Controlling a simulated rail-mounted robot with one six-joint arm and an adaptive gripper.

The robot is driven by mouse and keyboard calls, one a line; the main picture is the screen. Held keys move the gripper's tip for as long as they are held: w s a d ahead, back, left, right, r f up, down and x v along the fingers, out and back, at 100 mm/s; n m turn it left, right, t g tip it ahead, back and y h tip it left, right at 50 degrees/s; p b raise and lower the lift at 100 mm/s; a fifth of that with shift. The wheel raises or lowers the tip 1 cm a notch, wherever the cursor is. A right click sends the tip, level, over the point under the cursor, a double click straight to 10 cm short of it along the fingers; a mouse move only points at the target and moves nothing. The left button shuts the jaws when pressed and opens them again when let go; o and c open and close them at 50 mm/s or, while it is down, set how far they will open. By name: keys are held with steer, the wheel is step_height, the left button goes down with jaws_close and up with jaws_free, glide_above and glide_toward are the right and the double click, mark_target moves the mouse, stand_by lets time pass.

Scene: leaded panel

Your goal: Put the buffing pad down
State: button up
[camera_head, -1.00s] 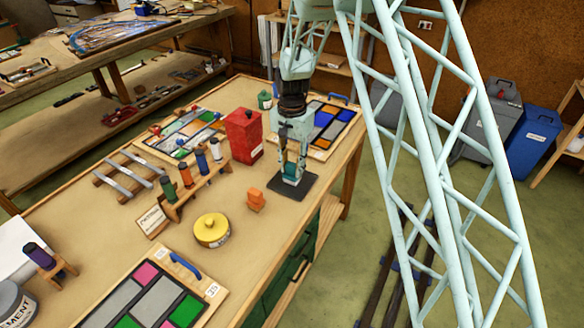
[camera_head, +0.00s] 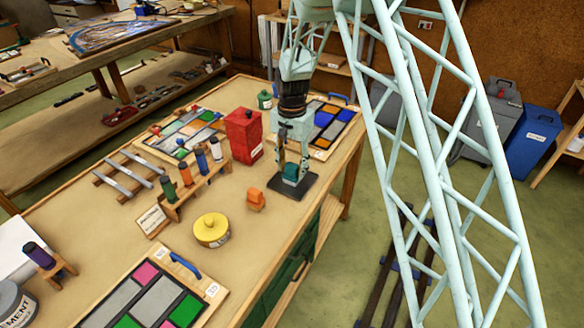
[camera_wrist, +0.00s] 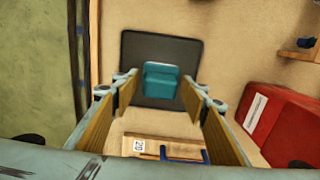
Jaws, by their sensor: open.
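The buffing pad is a teal block (camera_wrist: 161,82) on a dark square mat (camera_wrist: 150,55) in the wrist view. In the head view the teal pad (camera_head: 291,172) shows between my gripper's fingers, partly hidden by them, and the mat (camera_head: 308,184) lies near the bench's right edge. My gripper (camera_wrist: 160,90) is open, with one finger on each side of the pad and a gap showing beside it. It also shows in the head view (camera_head: 290,178), low over the mat. I cannot tell whether a finger touches the pad.
A red box (camera_head: 243,135) stands left of my gripper. An orange block (camera_head: 256,198) and a yellow-lidded tin (camera_head: 211,229) are nearer the front. A leaded panel (camera_head: 318,127) lies behind the mat. A wooden rack (camera_head: 190,190) of bottles stands left.

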steer(key=shift+r, duration=0.2)
step_height(320, 180, up, 12)
steer(key=shift+p, duration=0.4)
stand_by(1.1)
